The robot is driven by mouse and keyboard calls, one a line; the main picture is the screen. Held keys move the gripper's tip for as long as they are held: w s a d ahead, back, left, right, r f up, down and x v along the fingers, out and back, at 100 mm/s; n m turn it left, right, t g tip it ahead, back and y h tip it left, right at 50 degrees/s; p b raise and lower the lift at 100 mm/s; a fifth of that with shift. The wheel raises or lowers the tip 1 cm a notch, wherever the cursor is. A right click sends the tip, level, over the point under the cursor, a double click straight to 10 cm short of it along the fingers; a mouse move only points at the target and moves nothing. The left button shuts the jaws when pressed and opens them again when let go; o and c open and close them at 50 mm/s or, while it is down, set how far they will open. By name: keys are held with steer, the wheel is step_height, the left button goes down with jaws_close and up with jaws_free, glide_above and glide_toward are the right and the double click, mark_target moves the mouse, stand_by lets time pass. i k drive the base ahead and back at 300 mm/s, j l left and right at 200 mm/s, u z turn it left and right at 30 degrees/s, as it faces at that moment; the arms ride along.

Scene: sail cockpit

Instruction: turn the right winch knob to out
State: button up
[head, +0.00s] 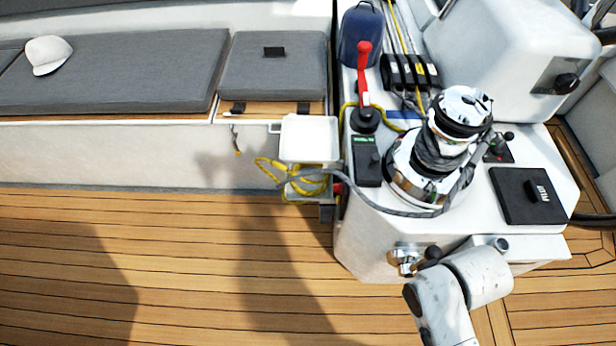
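A large chrome-and-black winch (437,150) stands on the white console, with a grey rope wrapped around it. Left of it is a narrow black panel (366,172) with a green label and a small dark knob (375,160). I cannot tell whether this is the right winch knob, and its setting is too small to read. My white arm (445,305) rises at the lower right, in front of the console. I cannot make out my gripper's fingers.
Right of the winch are a small lever (505,138) and a black square panel (515,205) with a raised handle. A red-handled lever (364,70) stands behind the narrow panel. A white box (308,138) with yellow rope juts out left. The teak floor (170,270) is clear.

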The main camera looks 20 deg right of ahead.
mark_target(337, 187)
steer(key=i+j+z, duration=0.2)
steer(key=j, duration=0.15)
steer(key=j+z, duration=0.25)
steer(key=i+j+z, duration=0.2)
steer(key=j, duration=0.3)
steer(key=k, duration=0.1)
